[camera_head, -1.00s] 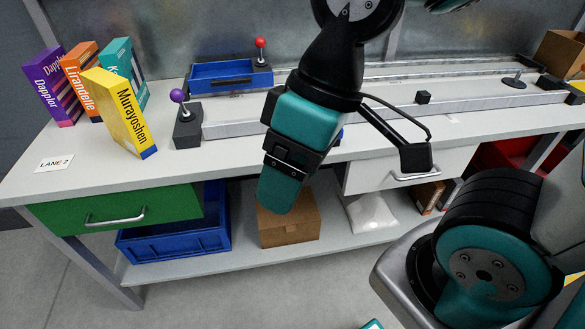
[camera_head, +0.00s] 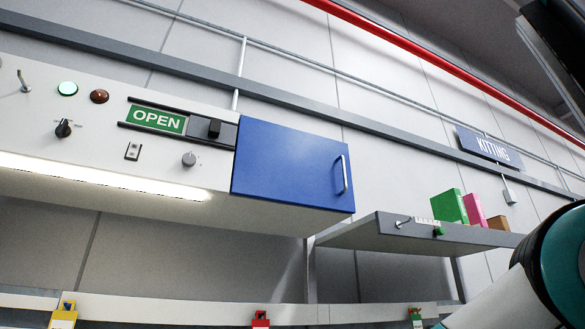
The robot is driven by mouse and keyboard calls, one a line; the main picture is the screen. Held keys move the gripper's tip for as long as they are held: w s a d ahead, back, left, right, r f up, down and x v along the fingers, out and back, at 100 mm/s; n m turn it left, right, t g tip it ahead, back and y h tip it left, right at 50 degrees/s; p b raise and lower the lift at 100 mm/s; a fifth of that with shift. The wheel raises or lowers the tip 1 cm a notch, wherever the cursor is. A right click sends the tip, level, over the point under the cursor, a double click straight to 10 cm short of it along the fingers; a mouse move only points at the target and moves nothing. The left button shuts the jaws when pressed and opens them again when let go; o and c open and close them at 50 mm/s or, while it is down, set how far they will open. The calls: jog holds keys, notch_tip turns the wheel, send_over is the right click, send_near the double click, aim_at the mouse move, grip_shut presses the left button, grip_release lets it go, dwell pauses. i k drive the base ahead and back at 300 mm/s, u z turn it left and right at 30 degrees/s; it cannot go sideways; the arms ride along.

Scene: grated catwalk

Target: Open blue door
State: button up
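The blue door (camera_head: 288,168) is on the right end of a white wall cabinet, high up in the head view. It looks shut, flush with the cabinet front. A silver vertical bar handle (camera_head: 343,174) sits near its right edge. My gripper is not in this view. Only a part of my arm, teal and black with a pale link, shows at the lower right, apart from the door.
Left of the door are a green OPEN sign (camera_head: 157,118) with a black slider (camera_head: 214,128), knobs and lamps. A grey shelf (camera_head: 385,234) right of the door holds a green box (camera_head: 449,206), a pink box (camera_head: 474,209) and a brown box (camera_head: 498,222).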

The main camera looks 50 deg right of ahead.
aim_at(272, 162)
jog(key=u, duration=0.5)
jog(key=k, duration=1.1)
jog(key=z, duration=0.5)
jog(key=i, duration=0.95)
jog(key=z, duration=0.8)
